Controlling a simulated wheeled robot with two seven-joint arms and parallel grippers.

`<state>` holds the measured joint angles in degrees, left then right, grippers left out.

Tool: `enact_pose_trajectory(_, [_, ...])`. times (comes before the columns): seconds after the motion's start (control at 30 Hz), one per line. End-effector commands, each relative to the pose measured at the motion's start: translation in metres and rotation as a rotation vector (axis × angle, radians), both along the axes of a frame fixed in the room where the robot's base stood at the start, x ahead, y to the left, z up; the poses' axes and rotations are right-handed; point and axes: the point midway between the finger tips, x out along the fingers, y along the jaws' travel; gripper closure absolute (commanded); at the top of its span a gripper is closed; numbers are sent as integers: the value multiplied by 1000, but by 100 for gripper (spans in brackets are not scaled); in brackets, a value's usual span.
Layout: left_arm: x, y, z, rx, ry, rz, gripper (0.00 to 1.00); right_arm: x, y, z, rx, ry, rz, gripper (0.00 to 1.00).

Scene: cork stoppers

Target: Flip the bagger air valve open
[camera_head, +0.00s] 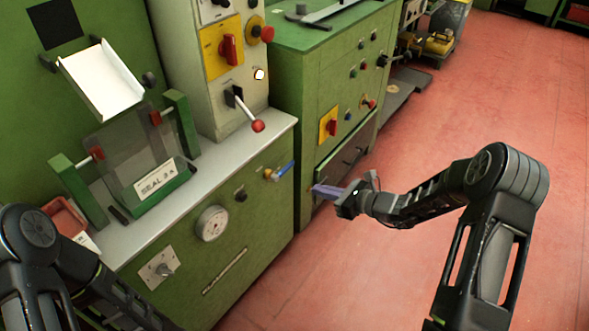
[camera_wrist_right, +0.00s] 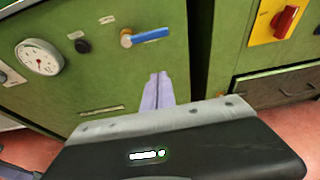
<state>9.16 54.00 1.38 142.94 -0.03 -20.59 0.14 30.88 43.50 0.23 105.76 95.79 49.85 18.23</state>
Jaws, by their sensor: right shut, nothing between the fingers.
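The air valve (camera_head: 281,171) is on the front of the green bagger cabinet (camera_head: 255,213), near its right edge. It has a brass body and a blue lever that points to the right and slightly up. In the right wrist view the blue lever (camera_wrist_right: 150,35) lies nearly level, ahead of the fingers. My right gripper (camera_head: 318,190) is shut and empty, with its pale purple fingers pointing at the cabinet front. The fingertips (camera_wrist_right: 158,76) show below the valve and apart from it. My left arm shows at the lower left, but its gripper is out of view.
A round gauge (camera_head: 212,223) and a black knob (camera_head: 240,195) are left of the valve. Above is a grey worktop with a sealing fixture (camera_head: 150,190) and a red-balled lever (camera_head: 257,126). A second green cabinet (camera_head: 310,100) stands to the right. The red floor is clear.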

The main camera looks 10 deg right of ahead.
Motion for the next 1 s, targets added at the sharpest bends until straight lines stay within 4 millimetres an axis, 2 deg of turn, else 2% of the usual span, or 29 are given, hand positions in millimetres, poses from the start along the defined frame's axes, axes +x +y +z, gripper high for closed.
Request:
enact_pose_trajectory(0.37, [1, 0, 0, 0, -2, 1, 100, 1, 2, -1, 0, 4, 2, 100])
enact_pose_trajectory(0.57, [2, 1, -5, 2, -3, 2, 100, 11, 11, -8, 0, 4, 4, 100])
enact_pose_trajectory(1.0, [7, 6, -25, 9, -12, 15, 100, 70, 62, -36, -1, 3, 7, 100])
